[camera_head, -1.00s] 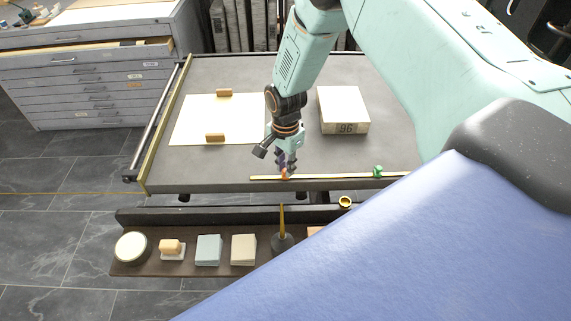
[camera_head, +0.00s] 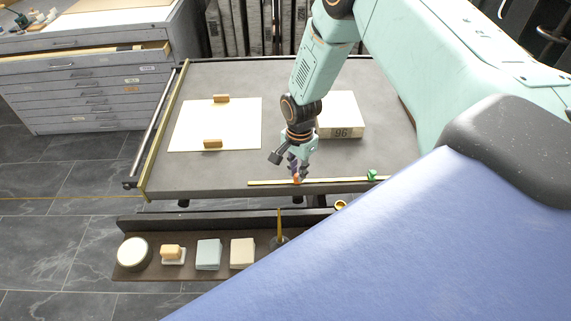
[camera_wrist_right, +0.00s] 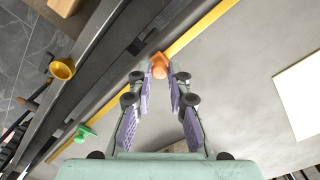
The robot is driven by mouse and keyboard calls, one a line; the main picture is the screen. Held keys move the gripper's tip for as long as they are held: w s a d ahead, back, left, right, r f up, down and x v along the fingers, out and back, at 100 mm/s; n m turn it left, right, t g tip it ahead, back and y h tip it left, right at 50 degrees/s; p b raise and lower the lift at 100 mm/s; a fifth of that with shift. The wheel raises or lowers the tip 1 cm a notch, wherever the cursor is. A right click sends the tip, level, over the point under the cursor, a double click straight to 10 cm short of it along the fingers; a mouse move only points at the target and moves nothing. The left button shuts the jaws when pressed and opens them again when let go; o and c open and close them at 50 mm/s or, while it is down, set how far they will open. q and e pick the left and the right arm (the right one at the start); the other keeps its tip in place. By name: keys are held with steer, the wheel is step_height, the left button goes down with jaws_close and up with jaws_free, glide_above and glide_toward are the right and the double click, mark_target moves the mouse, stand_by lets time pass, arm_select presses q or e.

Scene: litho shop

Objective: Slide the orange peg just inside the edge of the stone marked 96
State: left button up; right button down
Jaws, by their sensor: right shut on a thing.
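The orange peg (camera_head: 296,180) sits on a yellow rail (camera_head: 330,181) along the front edge of the grey table. My right gripper (camera_head: 297,171) comes down from above and is shut on the peg. In the right wrist view the peg (camera_wrist_right: 159,66) shows between the fingertips, on the rail (camera_wrist_right: 203,30). The pale stone marked 96 (camera_head: 341,132) lies on the table behind the rail, its left side partly covered by my right arm. The peg is to the left of the stone's left edge. My left gripper is not in view.
A green peg (camera_head: 372,175) sits on the rail further right. A white sheet (camera_head: 237,125) with two wooden blocks lies on the table (camera_head: 200,182) at left. A lower shelf (camera_head: 190,274) in front holds a round tin, several blocks and a brush.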

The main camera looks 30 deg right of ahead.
steer(key=s+d+p, duration=0.1)
steer(key=d, duration=0.1)
steer(key=s+d+p, duration=0.2)
steer(key=d, duration=0.1)
steer(key=s+d+p, duration=0.1)
steer(key=d, duration=0.1)
steer(key=shift+s+d+r, duration=0.15)
steer(key=shift+d+r, duration=0.05)
steer(key=shift+d, duration=0.05)
steer(key=shift+s+d+f+p, duration=0.1)
steer(key=shift+s+d+p, duration=0.2)
steer(key=shift+d, duration=0.2)
steer(key=shift+w, duration=0.1)
steer(key=c, duration=1.7)
jaws_free()
steer(key=o, duration=0.4)
steer(key=shift+a, duration=0.1)
steer(key=r, duration=1.2)
steer(key=shift+s, duration=0.2)
